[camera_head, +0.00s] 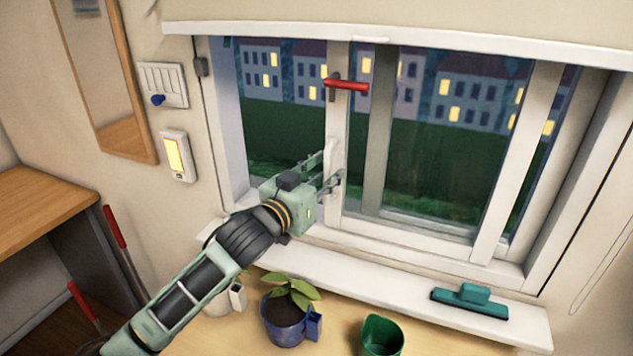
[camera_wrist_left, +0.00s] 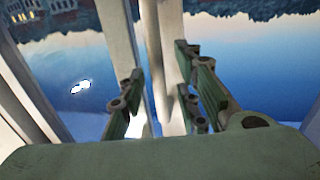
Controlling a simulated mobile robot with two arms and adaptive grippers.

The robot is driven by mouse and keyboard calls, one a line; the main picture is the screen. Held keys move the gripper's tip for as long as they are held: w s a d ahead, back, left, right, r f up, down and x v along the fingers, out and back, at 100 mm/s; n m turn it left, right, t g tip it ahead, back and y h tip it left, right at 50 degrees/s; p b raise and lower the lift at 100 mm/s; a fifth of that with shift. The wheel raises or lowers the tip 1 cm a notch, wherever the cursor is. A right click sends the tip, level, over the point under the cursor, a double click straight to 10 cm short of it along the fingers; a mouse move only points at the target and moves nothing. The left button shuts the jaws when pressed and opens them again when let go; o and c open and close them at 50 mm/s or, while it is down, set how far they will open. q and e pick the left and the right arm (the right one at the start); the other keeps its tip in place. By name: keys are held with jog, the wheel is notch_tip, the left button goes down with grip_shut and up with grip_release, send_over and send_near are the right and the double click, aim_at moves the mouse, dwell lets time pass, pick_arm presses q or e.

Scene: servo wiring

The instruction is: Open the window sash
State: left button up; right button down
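The window sash (camera_head: 337,123) is white-framed, with a red lever handle (camera_head: 346,85) lying horizontally high on its upright. My left gripper (camera_head: 328,170) is at this upright, well below the red handle. Its two fingers are apart. In the left wrist view, the white upright (camera_wrist_left: 153,50) shows between and beyond the fingers of my left gripper (camera_wrist_left: 157,95). I cannot tell whether the fingers touch it. My right gripper is not in view.
Below the window, a green squeegee (camera_head: 470,300) lies on the white sill (camera_head: 400,275). A potted plant (camera_head: 285,318) and a green cup (camera_head: 381,337) stand in front. A yellow-lit wall panel (camera_head: 174,156) and a switch plate (camera_head: 162,85) are left of the window.

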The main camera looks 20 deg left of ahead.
pick_arm(q)
jog(key=v, duration=1.1)
jog(key=shift+s, duration=0.3)
